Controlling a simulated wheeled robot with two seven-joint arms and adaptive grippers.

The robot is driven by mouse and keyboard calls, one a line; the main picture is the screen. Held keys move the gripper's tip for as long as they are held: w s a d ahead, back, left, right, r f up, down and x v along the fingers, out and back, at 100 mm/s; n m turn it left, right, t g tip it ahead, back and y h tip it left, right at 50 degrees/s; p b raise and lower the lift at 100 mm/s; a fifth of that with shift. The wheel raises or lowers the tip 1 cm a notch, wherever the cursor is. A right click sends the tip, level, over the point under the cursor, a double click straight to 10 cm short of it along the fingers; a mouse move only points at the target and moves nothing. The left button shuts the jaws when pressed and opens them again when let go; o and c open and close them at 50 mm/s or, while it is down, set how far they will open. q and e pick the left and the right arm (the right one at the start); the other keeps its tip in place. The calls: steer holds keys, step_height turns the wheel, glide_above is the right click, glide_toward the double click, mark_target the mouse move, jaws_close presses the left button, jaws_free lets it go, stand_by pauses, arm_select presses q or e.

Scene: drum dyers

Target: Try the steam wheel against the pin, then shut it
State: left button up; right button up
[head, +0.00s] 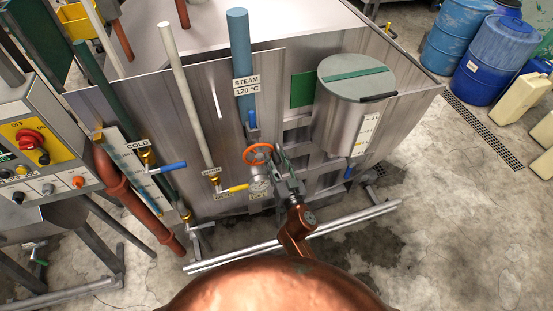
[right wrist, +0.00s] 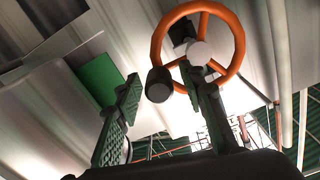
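The orange steam wheel (head: 258,153) sits on a valve below the blue pipe (head: 239,60) labelled STEAM 120 °C. In the right wrist view the wheel (right wrist: 236,40) is a ring with a pale hub and a dark cylinder (right wrist: 158,85) near its lower left rim; I cannot tell if this is the pin. My right gripper (head: 286,172) is at the right side of the wheel. The right wrist view shows its fingers apart, one overlapping the wheel's lower part, the other left of it. I cannot tell whether it touches. My left gripper is not in view.
A blue lever (head: 167,168) and a yellow lever (head: 236,188) stand left of the wheel. A lidded steel drum (head: 338,118) is close on the right. A rail (head: 330,226) runs low in front.

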jaws_close()
stand_by(0.5)
